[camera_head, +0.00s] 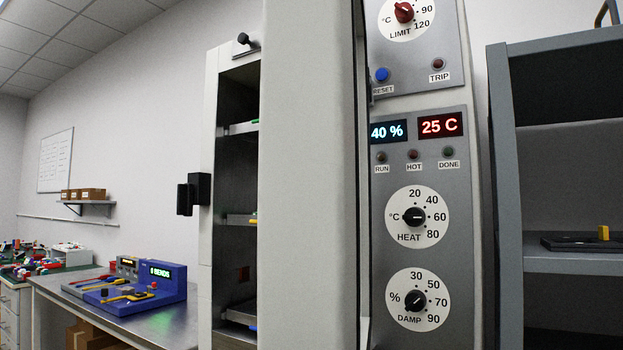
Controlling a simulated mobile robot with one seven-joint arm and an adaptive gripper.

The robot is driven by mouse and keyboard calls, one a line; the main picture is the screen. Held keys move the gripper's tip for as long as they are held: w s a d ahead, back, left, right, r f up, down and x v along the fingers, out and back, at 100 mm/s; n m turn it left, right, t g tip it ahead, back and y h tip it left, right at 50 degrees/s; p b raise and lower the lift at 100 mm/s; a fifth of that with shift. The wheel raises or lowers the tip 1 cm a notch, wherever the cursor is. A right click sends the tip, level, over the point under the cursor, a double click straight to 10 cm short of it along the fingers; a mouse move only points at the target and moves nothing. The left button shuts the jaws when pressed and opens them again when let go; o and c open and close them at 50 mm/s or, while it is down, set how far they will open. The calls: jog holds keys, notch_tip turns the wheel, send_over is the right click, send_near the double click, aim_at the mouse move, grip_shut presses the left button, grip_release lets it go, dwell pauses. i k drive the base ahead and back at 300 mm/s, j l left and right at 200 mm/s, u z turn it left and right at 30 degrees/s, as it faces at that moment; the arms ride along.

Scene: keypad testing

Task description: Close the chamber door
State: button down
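The chamber (207,240) stands in the middle of the view. Its dark interior with several shelves (241,219) shows through a tall opening. A large pale slab (310,190), which looks like the chamber door, stands open toward me between the opening and the control panel. It hides the right part of the interior. A black latch block (194,193) sits on the left side of the chamber frame. The door's handle is not clearly visible. My gripper is not in view.
The control panel (455,190), right of the door, has dials and displays reading 40 % and 25 C. A grey shelf unit (505,190) stands at the far right. A metal bench (150,325) with a blue device (165,290) is at the left.

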aim_at(314, 256)
jog(key=l+z, duration=0.1)
jog(key=l, duration=0.15)
jog(key=k+l+z, duration=0.15)
jog(key=k, duration=0.4)
jog(key=k+l+z, duration=0.2)
jog(key=k+l, duration=0.25)
jog(key=k, duration=0.05)
